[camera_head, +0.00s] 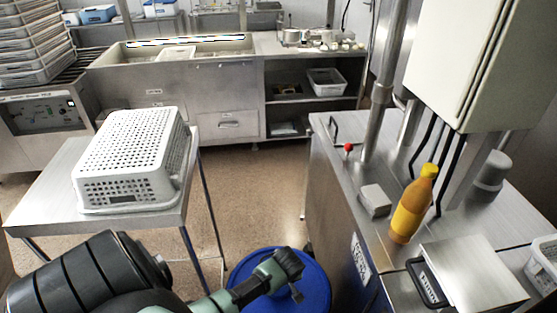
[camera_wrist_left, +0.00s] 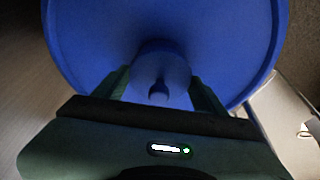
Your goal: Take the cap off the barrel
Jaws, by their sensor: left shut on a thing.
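The round blue cap (camera_head: 315,283) of the barrel shows at the bottom middle of the head view, with my left arm across it. In the left wrist view the cap (camera_wrist_left: 95,45) fills most of the picture, with a blue knob (camera_wrist_left: 160,65) at its middle. My left gripper (camera_wrist_left: 160,88) has one finger on each side of the knob and is shut on it. In the head view my left gripper (camera_head: 290,275) is over the cap. The barrel's body is hidden, and I cannot tell whether the cap rests on it. My right gripper is not in view.
A white perforated basket (camera_head: 130,155) stands upside down on a steel table (camera_head: 50,190) at the left. A steel counter (camera_head: 335,160) at the right holds an orange bottle (camera_head: 410,210) and a white cabinet above. Open floor (camera_head: 260,195) lies between them.

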